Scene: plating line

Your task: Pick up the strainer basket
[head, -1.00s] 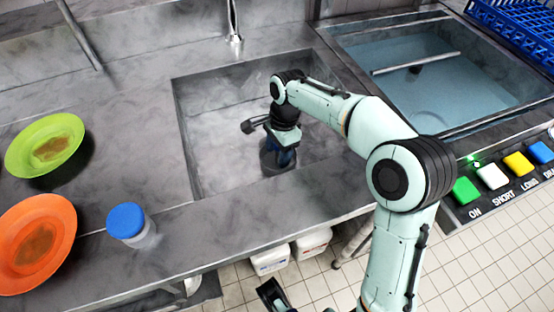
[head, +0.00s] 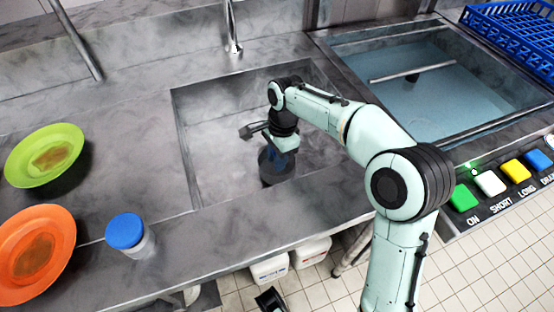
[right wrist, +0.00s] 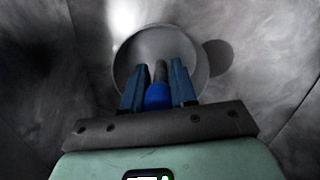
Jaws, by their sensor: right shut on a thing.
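The strainer basket (head: 272,168) is a dark grey round cup in the sink basin, partly hidden behind my right gripper (head: 280,143) in the head view. In the right wrist view the basket (right wrist: 195,55) is a round bowl with a thin dark post rising from its middle. The blue fingers of my right gripper (right wrist: 157,86) stand on both sides of the post and a blue knob (right wrist: 158,97), shut on this handle. Whether the basket clears the basin floor is hard to tell.
The steel sink (head: 215,150) has raised walls around the basket. A water-filled basin (head: 450,90) lies to the right, with coloured buttons (head: 490,183) in front. A blue-lidded jar (head: 126,232), green plate (head: 20,165) and orange plate (head: 62,230) stand left. A blue rack (head: 510,40) is at the far right.

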